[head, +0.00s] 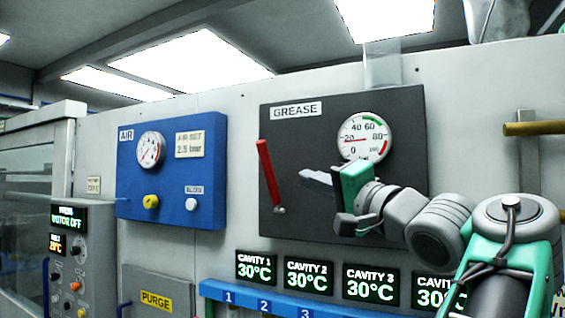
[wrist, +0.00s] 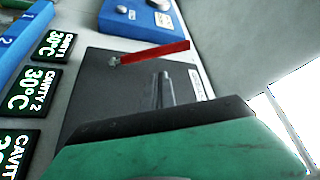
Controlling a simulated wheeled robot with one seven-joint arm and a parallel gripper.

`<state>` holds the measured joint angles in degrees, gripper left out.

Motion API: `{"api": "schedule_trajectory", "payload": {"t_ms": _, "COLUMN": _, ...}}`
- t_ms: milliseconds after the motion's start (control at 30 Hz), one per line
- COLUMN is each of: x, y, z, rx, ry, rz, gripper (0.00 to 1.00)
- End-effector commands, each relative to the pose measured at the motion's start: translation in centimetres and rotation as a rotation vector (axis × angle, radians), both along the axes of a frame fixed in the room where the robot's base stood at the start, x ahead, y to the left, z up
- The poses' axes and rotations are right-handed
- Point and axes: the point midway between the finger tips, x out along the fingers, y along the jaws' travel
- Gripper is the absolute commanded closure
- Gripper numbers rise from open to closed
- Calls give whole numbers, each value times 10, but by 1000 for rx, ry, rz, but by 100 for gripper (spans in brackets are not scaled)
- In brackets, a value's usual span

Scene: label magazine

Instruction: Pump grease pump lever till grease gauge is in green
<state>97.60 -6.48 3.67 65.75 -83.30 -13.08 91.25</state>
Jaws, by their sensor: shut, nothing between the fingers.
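The red grease pump lever (head: 268,172) stands nearly upright on the dark GREASE panel (head: 300,135), its top tilted slightly left above a pivot at its lower end. The round white grease gauge (head: 363,137) is at the panel's upper right. Its needle points left, near 20, below the green arc at the top. My gripper (head: 312,178) is shut and empty, in front of the panel, right of the lever and apart from it. In the wrist view, the lever (wrist: 155,53) lies beyond my fingertips (wrist: 163,78). My gripper body hides part of the panel.
A blue AIR panel (head: 172,205) with a gauge and knobs is on the left. Several cavity temperature displays (head: 309,276) and a blue numbered strip (head: 240,292) are below the grease panel. A brass-coloured bar (head: 535,128) sticks out at the right.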

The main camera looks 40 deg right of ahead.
Motion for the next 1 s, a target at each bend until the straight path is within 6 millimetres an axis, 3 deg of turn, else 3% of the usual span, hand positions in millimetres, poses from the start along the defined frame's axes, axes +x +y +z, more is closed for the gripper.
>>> {"api": "schedule_trajectory", "payload": {"t_ms": 367, "x": 1, "y": 1, "z": 2, "rx": 4, "ry": -1, "rz": 4, "gripper": 100}}
{"api": "schedule_trajectory", "payload": {"t_ms": 467, "x": 11, "y": 0, "z": 6, "rx": 3, "ry": -1, "rz": 6, "gripper": 100}}
{"api": "schedule_trajectory", "payload": {"t_ms": 800, "x": 76, "y": -8, "z": 23, "rx": 5, "ry": -1, "rz": 8, "gripper": 100}}
{"api": "schedule_trajectory", "payload": {"t_ms": 1000, "x": 93, "y": -11, "z": 27, "rx": 4, "ry": -1, "rz": 4, "gripper": 100}}
